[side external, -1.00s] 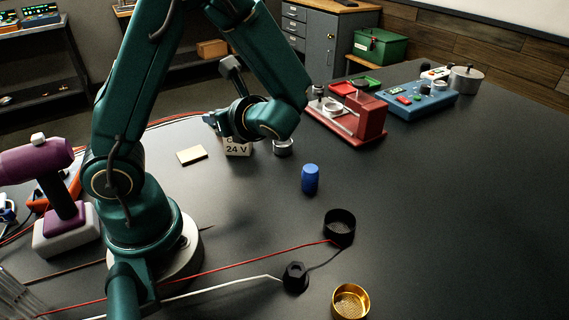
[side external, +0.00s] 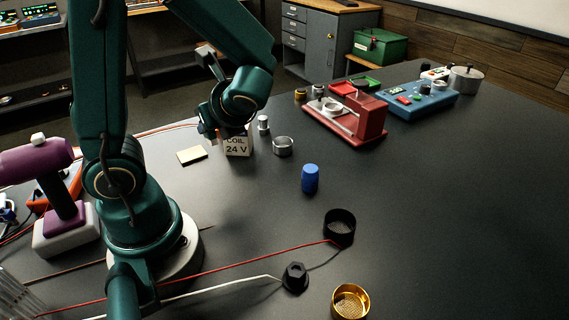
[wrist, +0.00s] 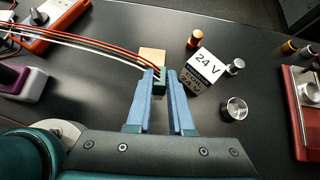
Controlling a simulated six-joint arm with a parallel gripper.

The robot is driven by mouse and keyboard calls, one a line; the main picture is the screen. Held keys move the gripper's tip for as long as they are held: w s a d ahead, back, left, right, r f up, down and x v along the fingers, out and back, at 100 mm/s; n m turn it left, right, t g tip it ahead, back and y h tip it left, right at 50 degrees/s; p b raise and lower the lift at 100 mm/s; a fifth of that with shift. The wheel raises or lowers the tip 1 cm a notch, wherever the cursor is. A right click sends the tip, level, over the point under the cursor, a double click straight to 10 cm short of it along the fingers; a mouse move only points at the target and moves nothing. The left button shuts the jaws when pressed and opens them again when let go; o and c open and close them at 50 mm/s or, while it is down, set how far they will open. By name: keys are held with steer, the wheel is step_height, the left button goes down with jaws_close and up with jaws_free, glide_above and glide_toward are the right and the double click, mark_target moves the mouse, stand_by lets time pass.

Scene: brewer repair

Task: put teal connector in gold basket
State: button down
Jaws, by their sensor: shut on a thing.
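The teal connector (wrist: 160,86) is between the fingertips of my gripper (wrist: 161,77) in the wrist view, with red and white wires running from it to the left. My gripper is shut on it, close to the table beside the 24 V coil block. In the side view the fingertips and connector are mostly hidden behind my wrist and the block. The gold basket (side external: 350,302) stands open and upright at the front of the table in the side view, far from my gripper. It is out of the wrist view.
The coil block (side external: 238,146) is right of my gripper, near a silver ring (side external: 283,146) and a tan pad (side external: 192,155). A blue cylinder (side external: 310,179), black basket (side external: 339,228) and black knob (side external: 295,278) stand toward the gold basket. Red and white wires cross the table.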

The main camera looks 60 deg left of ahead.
steer(key=d+f+m+t+h, duration=0.2)
steer(key=d+f+h, duration=0.15)
steer(key=d, duration=0.65)
step_height(320, 180, up, 4)
steer(key=r+m+g+h, duration=0.1)
steer(key=m+g+h, duration=0.4)
steer(key=m+h, duration=0.4)
glide_above(350, 305)
steer(key=w+a, duration=0.1)
steer(key=a, duration=0.1)
steer(key=shift+n, duration=0.5)
steer(key=shift+t+h, duration=0.3)
steer(key=shift+h, duration=0.15)
steer(key=shift+w+d+f, duration=0.1)
steer(key=shift+f, duration=2)
steer(key=shift+w+d+f, duration=0.1)
steer(key=shift+f, duration=2)
steer(key=c, duration=0.7)
jaws_free()
